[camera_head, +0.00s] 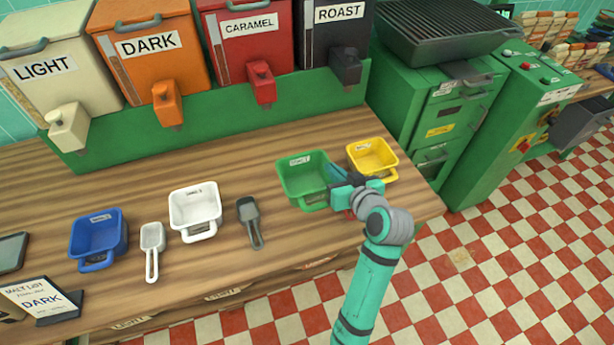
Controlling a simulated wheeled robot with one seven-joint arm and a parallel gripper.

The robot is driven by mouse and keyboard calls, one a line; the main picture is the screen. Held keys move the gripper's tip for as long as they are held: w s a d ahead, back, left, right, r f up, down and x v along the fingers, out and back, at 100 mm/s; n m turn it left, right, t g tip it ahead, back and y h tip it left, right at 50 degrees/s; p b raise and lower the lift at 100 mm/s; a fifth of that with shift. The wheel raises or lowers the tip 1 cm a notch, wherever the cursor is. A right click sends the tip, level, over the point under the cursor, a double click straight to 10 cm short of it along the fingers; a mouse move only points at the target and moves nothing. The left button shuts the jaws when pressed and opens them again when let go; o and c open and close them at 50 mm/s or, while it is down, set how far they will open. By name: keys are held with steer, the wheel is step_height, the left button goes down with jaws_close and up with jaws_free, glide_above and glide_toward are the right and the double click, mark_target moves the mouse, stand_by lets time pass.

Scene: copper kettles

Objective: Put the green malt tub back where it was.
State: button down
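The green malt tub (303,184) stands upright on the wooden counter, right of the middle. It looks empty, with a label on its back rim and a handle at its front. My gripper (338,176) is at the tub's right side, over or against its right rim. My wrist hides part of that side. I cannot tell whether the fingers are closed on the rim or only beside it. The yellow tub (371,157) is just right of it, close to my gripper.
A white tub (195,208), blue tub (98,237), grey scoop (250,224) and white scoop (152,248) lie to the left. Labelled dispensers (154,45) line the back. A card reading DARK (40,300) stands front left. Bare counter (240,165) lies behind the tubs.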

mark_target(313, 170)
steer(key=w+a+f, duration=0.1)
steer(key=w+a, duration=0.1)
steer(key=w, duration=0.1)
steer(key=shift+a+f, duration=0.25)
steer(key=shift+f, duration=0.1)
steer(key=w+a+f, duration=0.1)
steer(key=w+f, duration=0.1)
steer(key=f, duration=0.1)
steer(key=w+a+f, duration=0.1)
steer(key=f, duration=0.1)
steer(key=shift+w+a, duration=0.1)
steer(key=shift+a, duration=0.25)
steer(key=shift+w+a+f, duration=0.1)
steer(key=shift+w+f, duration=0.05)
steer(key=shift+f, duration=0.85)
steer(key=shift+w+a+f, duration=0.1)
steer(key=shift+f, duration=0.85)
steer(key=shift+f, duration=0.1)
steer(key=c, duration=2)
jaws_free()
steer(key=shift+d, duration=0.1)
steer(key=v, duration=1.2)
